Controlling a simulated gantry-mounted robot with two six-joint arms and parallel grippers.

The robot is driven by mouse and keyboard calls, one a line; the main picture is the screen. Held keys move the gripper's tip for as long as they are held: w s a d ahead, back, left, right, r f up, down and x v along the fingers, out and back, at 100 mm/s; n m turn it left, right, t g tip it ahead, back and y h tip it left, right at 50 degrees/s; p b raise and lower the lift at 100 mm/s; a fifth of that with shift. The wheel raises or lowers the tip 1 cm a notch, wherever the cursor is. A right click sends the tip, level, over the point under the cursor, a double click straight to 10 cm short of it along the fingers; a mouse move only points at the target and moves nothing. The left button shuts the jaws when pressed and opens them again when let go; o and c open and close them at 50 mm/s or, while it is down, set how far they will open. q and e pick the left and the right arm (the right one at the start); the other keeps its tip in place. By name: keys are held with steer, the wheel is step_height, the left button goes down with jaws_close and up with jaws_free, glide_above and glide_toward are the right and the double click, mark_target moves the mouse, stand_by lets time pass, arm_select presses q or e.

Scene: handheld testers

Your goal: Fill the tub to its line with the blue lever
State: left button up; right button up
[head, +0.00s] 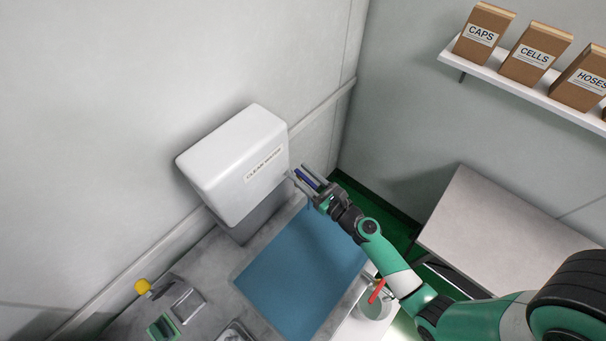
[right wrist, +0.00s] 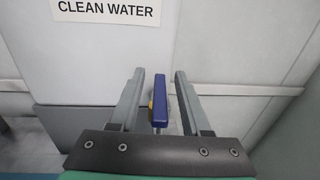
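The white dispenser (head: 222,152), labelled CLEAN WATER, is on the wall at the back of the counter. The blue lever (right wrist: 160,98) stands between the fingers of my right gripper (right wrist: 158,80) in the right wrist view, with a visible gap on each side. In the head view, the right gripper (head: 302,178) is at the dispenser's right side, and the lever (head: 306,177) shows as a small blue bar between the fingers. This gripper is open. I cannot make out a tub with a line. My left gripper is not in view.
A blue mat (head: 300,270) lies on the grey counter, largely clear. A pale round container with a red stick (head: 379,291) is beside my right arm. A yellow knob (head: 142,287) and a green item (head: 163,328) are front left. A shelf (head: 520,90) holds boxes above right.

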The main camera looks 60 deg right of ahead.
jaws_close()
stand_by(1.3)
